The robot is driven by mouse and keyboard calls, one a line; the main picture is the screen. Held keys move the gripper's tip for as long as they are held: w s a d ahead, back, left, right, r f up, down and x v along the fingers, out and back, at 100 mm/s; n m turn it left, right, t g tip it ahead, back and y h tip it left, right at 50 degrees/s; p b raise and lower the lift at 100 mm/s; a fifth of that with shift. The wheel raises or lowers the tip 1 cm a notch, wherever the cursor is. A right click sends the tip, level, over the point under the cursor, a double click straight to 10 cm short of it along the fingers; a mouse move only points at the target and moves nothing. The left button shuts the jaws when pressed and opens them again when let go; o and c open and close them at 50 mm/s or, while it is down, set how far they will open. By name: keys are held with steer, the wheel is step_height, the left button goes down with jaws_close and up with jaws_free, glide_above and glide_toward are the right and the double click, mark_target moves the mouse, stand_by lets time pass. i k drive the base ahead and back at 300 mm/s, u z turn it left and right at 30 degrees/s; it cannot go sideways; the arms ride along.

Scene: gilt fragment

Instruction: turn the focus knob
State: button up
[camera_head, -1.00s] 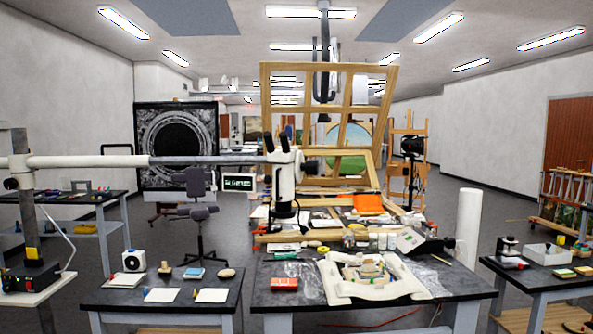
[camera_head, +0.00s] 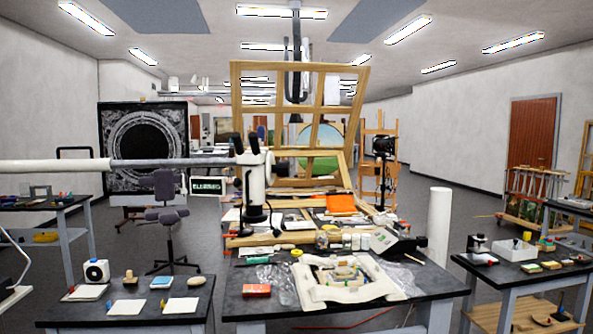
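A white microscope head (camera_head: 256,176) with dark eyepieces is held on a long horizontal boom (camera_head: 150,164) that comes in from the left. It hangs over the left back part of the main workbench (camera_head: 235,304). Small dark parts show on the head's side, but they are too small to tell which is the focus knob. My gripper is not in view, and nothing of mine visibly touches the microscope.
A white padded cradle (camera_head: 325,299) and a red box (camera_head: 257,290) lie on the main workbench. A lower table (camera_head: 130,313) stands front left, another (camera_head: 540,280) at right. A dark chair (camera_head: 168,222) stands behind the left table. Floor shows between the tables.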

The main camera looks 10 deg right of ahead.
mark_target(283, 169)
steer(key=i, duration=0.85)
steer(key=u, duration=0.05)
